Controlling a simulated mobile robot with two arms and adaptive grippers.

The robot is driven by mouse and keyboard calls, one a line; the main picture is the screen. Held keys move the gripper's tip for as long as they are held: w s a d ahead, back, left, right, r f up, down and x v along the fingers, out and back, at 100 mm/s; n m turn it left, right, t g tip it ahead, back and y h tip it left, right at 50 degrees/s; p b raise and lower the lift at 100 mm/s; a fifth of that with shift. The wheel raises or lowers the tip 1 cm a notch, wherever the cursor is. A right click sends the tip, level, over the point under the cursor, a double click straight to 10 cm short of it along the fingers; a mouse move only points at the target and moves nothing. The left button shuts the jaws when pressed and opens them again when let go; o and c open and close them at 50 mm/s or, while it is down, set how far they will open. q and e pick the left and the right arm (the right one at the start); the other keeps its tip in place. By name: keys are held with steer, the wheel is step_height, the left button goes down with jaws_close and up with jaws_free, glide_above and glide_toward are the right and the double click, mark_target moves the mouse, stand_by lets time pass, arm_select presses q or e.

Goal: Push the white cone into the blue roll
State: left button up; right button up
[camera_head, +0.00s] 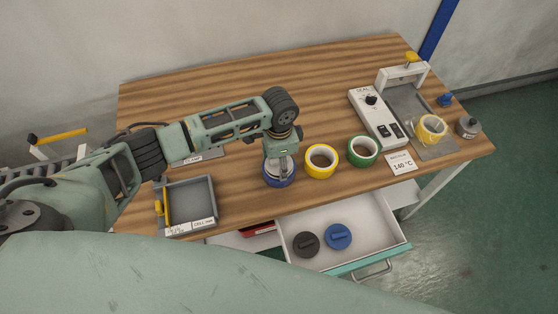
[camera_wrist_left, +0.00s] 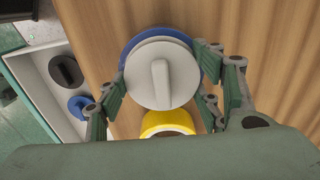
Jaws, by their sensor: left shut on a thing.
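The blue roll (camera_head: 279,184) stands on the wooden table near its front edge, below my left gripper (camera_head: 281,166). In the left wrist view, the white cone (camera_wrist_left: 172,88) shows as a round white disc with a raised grip bar. It covers most of the blue roll (camera_wrist_left: 127,45), whose rim shows at its upper and left edge. The green fingers of my left gripper (camera_wrist_left: 160,82) are shut on the white cone from both sides. How deep the cone sits in the roll is hidden. My right gripper is not in view.
A yellow roll (camera_head: 322,161) and a green roll (camera_head: 362,151) stand to the right. A grey tray (camera_head: 212,190) lies left. The open drawer (camera_head: 370,228) below holds a black cap (camera_head: 306,244) and a blue cap (camera_head: 338,236). A sealing device (camera_head: 375,118) stands farther right. The back table is clear.

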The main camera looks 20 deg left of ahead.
arm_select(q)
steer(key=shift+s+f, duration=0.3)
steer(key=shift+f, duration=0.05)
steer(key=o, duration=0.9)
steer(key=shift+f, duration=0.1)
steer(key=shift+c, duration=0.2)
steer(key=shift+o, duration=1.1)
steer(key=shift+w, duration=0.25)
steer(key=shift+o, duration=1.4)
steer(key=shift+r, duration=0.2)
step_height(320, 180, up, 7)
steer(key=p, duration=0.7)
steer(key=shift+p, duration=0.4)
